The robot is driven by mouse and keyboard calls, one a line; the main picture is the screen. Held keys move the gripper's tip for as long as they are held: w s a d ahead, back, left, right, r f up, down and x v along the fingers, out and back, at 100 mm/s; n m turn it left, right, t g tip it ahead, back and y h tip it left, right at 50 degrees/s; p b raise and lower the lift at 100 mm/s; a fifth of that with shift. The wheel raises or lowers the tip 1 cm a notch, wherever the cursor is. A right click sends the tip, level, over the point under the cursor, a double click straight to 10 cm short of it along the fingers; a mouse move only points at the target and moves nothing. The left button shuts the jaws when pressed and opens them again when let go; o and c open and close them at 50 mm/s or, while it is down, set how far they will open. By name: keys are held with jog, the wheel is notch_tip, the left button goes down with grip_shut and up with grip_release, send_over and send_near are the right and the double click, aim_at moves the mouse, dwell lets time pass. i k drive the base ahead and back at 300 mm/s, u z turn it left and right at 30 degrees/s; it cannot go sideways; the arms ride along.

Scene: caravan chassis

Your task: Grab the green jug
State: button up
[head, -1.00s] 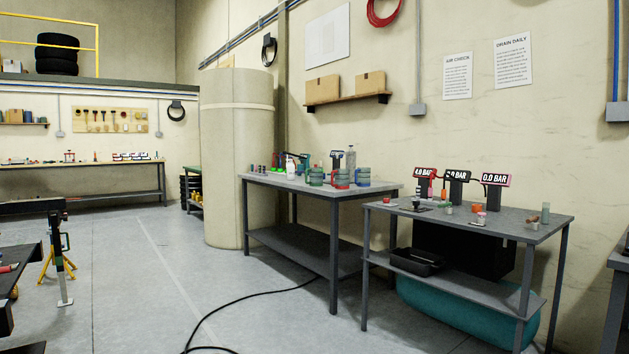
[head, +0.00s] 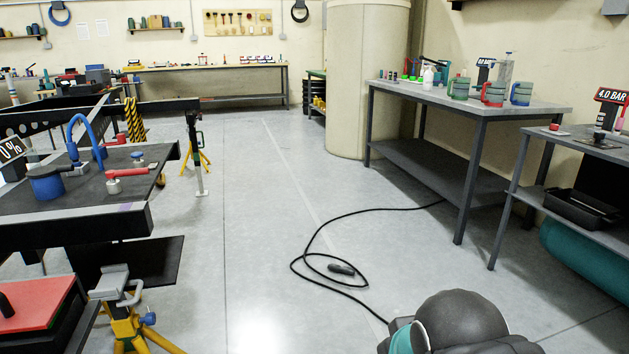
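The green jug (head: 459,88) stands upright on the grey table (head: 425,95) at the right, leftmost of a row of three similar jugs. A red jug (head: 492,92) stands just right of it, and a blue jug (head: 521,94) stands further right. No gripper holds or touches the green jug. Part of my own arm, dark and rounded, shows at the bottom right. My gripper's fingers are not in view.
A black cable (head: 333,224) loops across the floor before the table. A dark chassis (head: 75,220) with yellow stands (head: 130,330) fills the left. A second table (head: 580,150) stands at the right.

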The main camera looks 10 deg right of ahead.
aim_at(461, 88)
jog(key=z, duration=0.05)
jog(key=i, duration=1.85)
jog(key=z, duration=0.4)
jog(key=i, duration=2)
jog(key=z, duration=0.35)
